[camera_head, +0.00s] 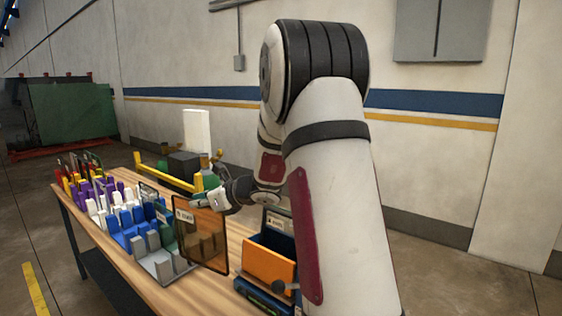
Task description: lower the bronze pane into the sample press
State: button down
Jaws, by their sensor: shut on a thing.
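The bronze pane (212,243) is a see-through brown sheet with a dark edge and a small white label near its top left. It hangs upright above the front of the table, in front of the grey end of the racks. My gripper (208,201) is shut on the pane's upper part. What looks like the sample press (268,264) stands to the right of the pane, a dark blue body with an orange front plate and a dark knob. A labelled grey plate rises behind it. My arm hides its right side, and its opening is not clear.
Several slotted racks in grey, blue (128,222), white and purple line the wooden table (160,297) to the left, some holding panes. Bare wood shows between pane and press.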

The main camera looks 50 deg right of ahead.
jog(key=s+d+r+m+h, duration=0.1)
jog(key=s+d+r, duration=0.45)
jog(key=d, duration=0.45)
jog(key=s+d+r+m+h, duration=0.1)
jog(key=s+d+r, duration=0.4)
jog(key=d, duration=0.5)
notch_tip(320, 180, down, 18)
jog(key=s+b, duration=0.1)
jog(key=b, duration=0.9)
jog(key=shift+s+a+t, duration=0.15)
jog(key=shift+a+t, duration=0.05)
jog(key=shift+t, duration=0.1)
jog(key=shift+f, duration=0.1)
jog(key=c, duration=1.7)
grip_release()
jog(key=shift+s+f, duration=0.1)
jog(key=shift+f, duration=0.05)
